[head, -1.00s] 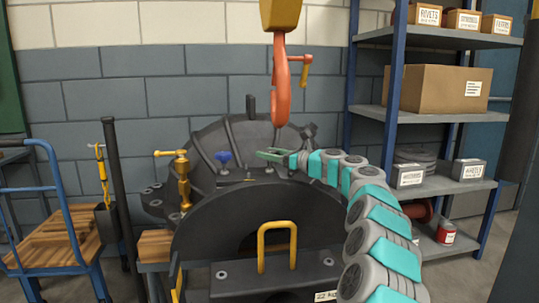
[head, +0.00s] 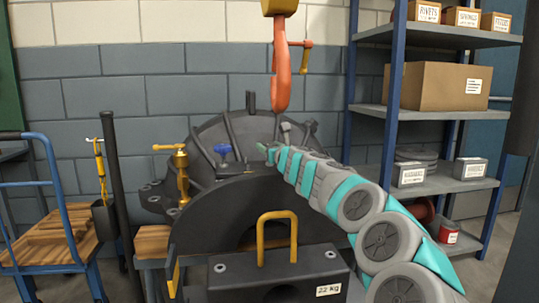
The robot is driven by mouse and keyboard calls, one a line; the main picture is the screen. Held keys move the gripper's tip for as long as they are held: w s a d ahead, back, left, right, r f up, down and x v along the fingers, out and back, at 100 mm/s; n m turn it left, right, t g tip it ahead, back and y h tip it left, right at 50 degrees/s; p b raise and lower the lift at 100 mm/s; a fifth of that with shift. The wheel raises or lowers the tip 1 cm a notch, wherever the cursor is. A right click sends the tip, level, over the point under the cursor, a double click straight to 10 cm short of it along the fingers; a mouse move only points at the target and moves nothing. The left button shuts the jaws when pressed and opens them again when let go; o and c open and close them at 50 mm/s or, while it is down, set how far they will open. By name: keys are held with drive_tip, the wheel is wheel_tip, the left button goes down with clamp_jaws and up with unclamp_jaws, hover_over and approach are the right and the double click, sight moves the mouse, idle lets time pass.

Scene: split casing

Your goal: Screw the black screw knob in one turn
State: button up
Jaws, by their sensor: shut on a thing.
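My gripper (head: 268,152) is at the top of the dark split casing (head: 205,130), right of the blue knob (head: 225,153). Only a small green part of it shows, and my own wrist hides most of the jaws. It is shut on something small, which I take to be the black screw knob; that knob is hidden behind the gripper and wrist. The blue knob stands upright and apart from the gripper. A dark fitting (head: 310,127) shows behind my wrist on the casing.
An orange hook (head: 282,75) hangs just above my gripper. A yellow handle (head: 277,235) on a block labelled 22 kg stands in front. A brass fitting (head: 182,175) is on the left. Shelves (head: 440,185) stand at the right and a blue cart (head: 50,235) at the left.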

drive_tip(key=m+h, duration=0.1)
drive_tip(key=t+h+b, duration=0.1)
drive_tip(key=shift+a+f+m+h, duration=0.2)
drive_tip(key=shift+a+m+h, duration=0.05)
drive_tip(key=shift+m+h, duration=0.15)
drive_tip(key=m+h+b, duration=0.1)
drive_tip(key=h, duration=0.1)
drive_tip(key=shift+d+r+m+h, duration=0.1)
drive_tip(key=shift+m+h, duration=0.3)
drive_tip(key=m+h, duration=0.2)
drive_tip(key=h, duration=0.1)
drive_tip(key=m+h, duration=0.1)
drive_tip(key=h, duration=0.1)
drive_tip(key=shift+r+p, duration=0.3)
drive_tip(key=m+g+h+p, duration=0.1)
drive_tip(key=h+p, duration=0.1)
drive_tip(key=m+h+p, duration=0.1)
drive_tip(key=m+h, duration=0.1)
drive_tip(key=shift+d+r+g+h+p, duration=0.1)
drive_tip(key=shift+r+g+h+p, duration=0.05)
drive_tip(key=shift+g+h+p, duration=0.2)
drive_tip(key=shift+m+g+h+p, duration=0.25)
drive_tip(key=shift+m+h+p, duration=0.1)
drive_tip(key=shift+m+p, duration=0.2)
drive_tip(key=shift+w+d+f+m+g+h+p, duration=0.1)
drive_tip(key=shift+m+g+h+p, duration=0.7)
drive_tip(key=shift+h+p, duration=0.25)
drive_tip(key=shift+f+m+g+h+p, duration=0.1)
drive_tip(key=shift+m+g+h+p, duration=0.8)
drive_tip(key=shift+p, duration=0.25)
